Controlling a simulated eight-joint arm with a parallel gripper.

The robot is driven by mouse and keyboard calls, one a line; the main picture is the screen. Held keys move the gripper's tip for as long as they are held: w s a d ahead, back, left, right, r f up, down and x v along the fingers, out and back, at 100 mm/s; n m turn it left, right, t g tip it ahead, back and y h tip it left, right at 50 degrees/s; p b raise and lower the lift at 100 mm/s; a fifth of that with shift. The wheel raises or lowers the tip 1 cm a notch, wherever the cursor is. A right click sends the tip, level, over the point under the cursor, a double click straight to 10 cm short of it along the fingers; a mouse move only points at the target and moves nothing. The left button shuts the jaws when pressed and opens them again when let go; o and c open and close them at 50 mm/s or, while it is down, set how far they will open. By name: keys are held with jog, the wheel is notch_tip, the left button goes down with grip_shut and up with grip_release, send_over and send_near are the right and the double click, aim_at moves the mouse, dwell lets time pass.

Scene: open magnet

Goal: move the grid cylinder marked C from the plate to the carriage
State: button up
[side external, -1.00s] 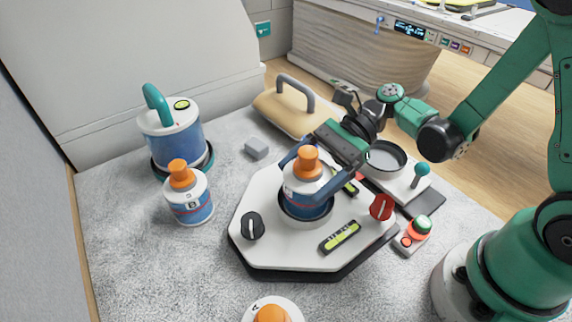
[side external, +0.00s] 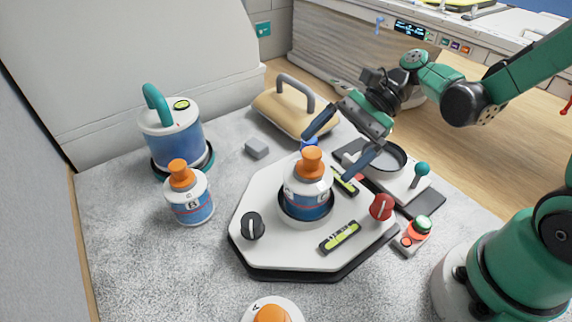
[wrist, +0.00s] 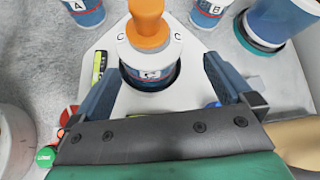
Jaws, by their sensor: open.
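The grid cylinder marked C (side external: 309,201), white and blue with an orange cap, stands upright in the dark round seat of the white plate (side external: 285,257). It also shows in the wrist view (wrist: 148,72), with C marked on its shoulder. My gripper (side external: 335,148) is open and empty, above and behind the cylinder, towards the carriage. In the wrist view its fingers (wrist: 160,82) are spread on either side of the cylinder's image, apart from it. The carriage (side external: 399,178) is white, with an empty round seat and a teal-knobbed lever, behind and right of the plate.
Cylinder B (side external: 190,203) stands left of the plate; cylinder A (side external: 284,304) is at the front edge. A larger teal-handled canister (side external: 173,140) stands at the back left. The plate carries a black knob (side external: 252,226), a red knob (side external: 381,207) and level vials. A tan handled block (side external: 290,108) lies behind.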

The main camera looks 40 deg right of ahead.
jog(key=shift+d+n+t+h, duration=0.1)
jog(key=shift+n+t+h, duration=0.2)
jog(key=shift+n+h, duration=0.65)
jog(key=shift+d+r+n+t+h, duration=0.1)
jog(key=shift+d+n+t+h, duration=0.1)
jog(key=shift+n+h, duration=0.3)
jog(key=shift+d+n+t+h, duration=0.15)
jog(key=shift+n+t+h, duration=0.05)
jog(key=shift+n+h, duration=0.25)
jog(key=d+r+n+t+h, duration=0.3)
jog(key=n+h, duration=0.4)
jog(key=n, duration=0.5)
jog(key=shift+s+d+t, duration=0.4)
jog(key=shift+d+t, duration=0.4)
jog(key=shift+d, duration=0.4)
